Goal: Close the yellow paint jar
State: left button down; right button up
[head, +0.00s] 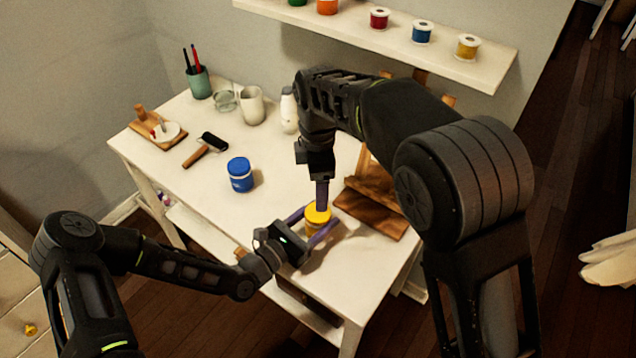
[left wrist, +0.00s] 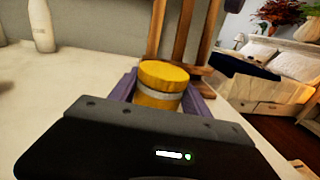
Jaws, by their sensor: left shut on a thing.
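The yellow paint jar (head: 317,214) stands near the front edge of the white table, with a yellow top. In the left wrist view the jar (left wrist: 161,84) is upright, with a pale band between its yellow top and yellow lower part. My left gripper (head: 311,229) is shut around the jar's body, its purple fingers on both sides. My right gripper (head: 322,195) points down over the jar, its fingers seen edge-on, so their opening cannot be judged. The left wrist view shows no finger touching the jar's top.
A blue jar (head: 240,174), a roller (head: 206,148), a mug (head: 251,105) and a white bottle (head: 289,110) stand or lie on the table (head: 215,215). A wooden easel (head: 372,203) is right of the yellow jar. A wall shelf (head: 400,45) holds several paint jars.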

aim_at(318, 224)
jog(key=shift+f, duration=0.1)
jog(key=shift+f, duration=3.9)
jog(key=c, duration=1.5)
jog(key=m, duration=0.8)
jog(key=shift+o, duration=0.2)
jog(key=m, duration=0.8)
